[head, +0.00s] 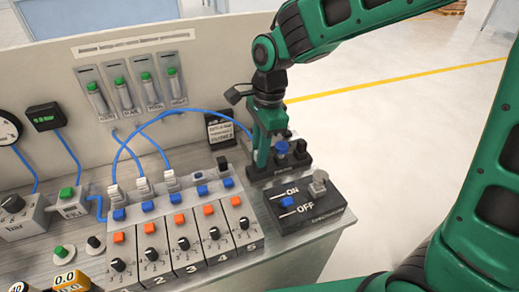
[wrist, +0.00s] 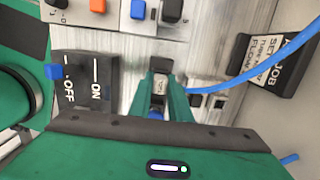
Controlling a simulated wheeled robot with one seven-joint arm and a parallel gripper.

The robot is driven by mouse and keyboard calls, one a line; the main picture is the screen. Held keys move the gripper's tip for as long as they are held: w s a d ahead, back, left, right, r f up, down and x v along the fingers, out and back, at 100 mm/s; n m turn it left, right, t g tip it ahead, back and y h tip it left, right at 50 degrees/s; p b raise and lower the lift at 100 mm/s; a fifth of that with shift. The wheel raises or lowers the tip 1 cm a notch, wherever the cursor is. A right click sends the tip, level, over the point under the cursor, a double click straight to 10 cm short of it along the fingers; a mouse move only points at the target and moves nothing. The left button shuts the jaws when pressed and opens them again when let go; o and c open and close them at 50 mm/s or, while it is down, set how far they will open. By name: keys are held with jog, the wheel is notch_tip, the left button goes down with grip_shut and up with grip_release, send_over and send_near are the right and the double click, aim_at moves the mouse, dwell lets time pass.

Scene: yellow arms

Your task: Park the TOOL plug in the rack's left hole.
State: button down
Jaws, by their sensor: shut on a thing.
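My gripper (head: 262,160) is shut at the dark rack (head: 256,175) on the right of the bench. In the wrist view its green fingers (wrist: 161,92) close on a small grey-white plug (wrist: 160,76), which I take to be the TOOL plug; its lettering is not readable. A blue cable (head: 235,121) runs from the left to my gripper. The fingers cover the rack's left end in the head view, so I cannot tell whether the plug is in the left hole or above it. A blue knob-like piece (head: 282,148) and dark posts stand at the rack's right part.
A black ON/OFF box (head: 312,212) stands in front of the rack. A dark job card (head: 220,130) stands behind, near the cable. The back panel (head: 60,75) bounds the bench.

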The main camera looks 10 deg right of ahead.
jog(key=shift+f, duration=0.15)
jog(key=c, duration=1.6)
grip_release()
jog(key=shift+s, duration=0.1)
jog(key=shift+o, duration=0.2)
jog(key=shift+w+r, duration=0.25)
notch_tip(320, 180, up, 9)
jog(key=shift+s+f, duration=0.15)
jog(key=shift+f, duration=0.05)
